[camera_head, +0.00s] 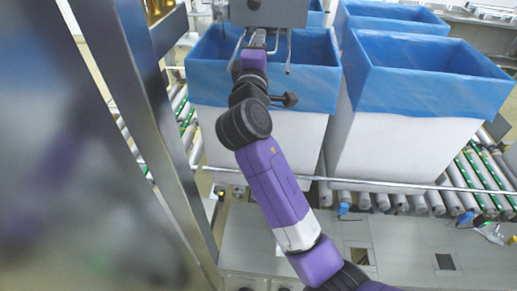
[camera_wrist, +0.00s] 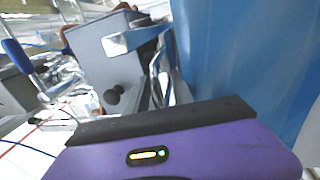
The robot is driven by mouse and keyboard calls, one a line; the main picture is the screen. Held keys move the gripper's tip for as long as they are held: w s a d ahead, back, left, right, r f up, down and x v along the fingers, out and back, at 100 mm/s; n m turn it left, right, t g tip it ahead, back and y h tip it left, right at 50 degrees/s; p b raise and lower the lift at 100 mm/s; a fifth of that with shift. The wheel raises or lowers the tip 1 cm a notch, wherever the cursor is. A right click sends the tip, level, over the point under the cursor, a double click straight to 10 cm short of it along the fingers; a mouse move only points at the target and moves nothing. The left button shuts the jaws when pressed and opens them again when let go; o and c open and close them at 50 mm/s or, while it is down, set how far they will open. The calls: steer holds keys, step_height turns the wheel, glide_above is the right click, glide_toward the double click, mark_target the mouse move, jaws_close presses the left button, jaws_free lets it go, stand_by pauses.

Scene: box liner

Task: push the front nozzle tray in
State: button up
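The front nozzle tray seems to be the grey metal box (camera_head: 266,12) at the top of the head view, with thin bent metal tubes (camera_head: 289,52) hanging below it. In the wrist view a grey box (camera_wrist: 112,48) with a black round knob and shiny tubes (camera_wrist: 160,70) stands beyond my gripper. My gripper (camera_head: 257,42) is just below the grey box, among the tubes and over the near blue-lined box. Its purple body and black edge (camera_wrist: 160,120) fill the bottom of the wrist view. I cannot make out its fingertips, nor whether it touches the tray.
Two white boxes with blue liners, one below my gripper (camera_head: 210,85) and one to the right (camera_head: 400,135), stand on a roller conveyor (camera_head: 430,203). A steel post (camera_head: 150,100) rises close on the left. Blue liner film (camera_wrist: 240,60) hangs close at right in the wrist view.

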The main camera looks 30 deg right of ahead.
steer(key=b+v, duration=0.2)
steer(key=v, duration=1)
steer(key=s+a+f+y, duration=0.1)
steer(key=s+f+y, duration=0.2)
steer(key=f, duration=0.6)
steer(key=s+a+f+y, duration=0.2)
steer(key=s+f+y, duration=0.2)
steer(key=f, duration=0.6)
steer(key=shift+p+v, duration=0.3)
steer(key=shift+v, duration=0.55)
steer(key=shift+a+f, duration=0.1)
steer(key=shift+f, duration=0.05)
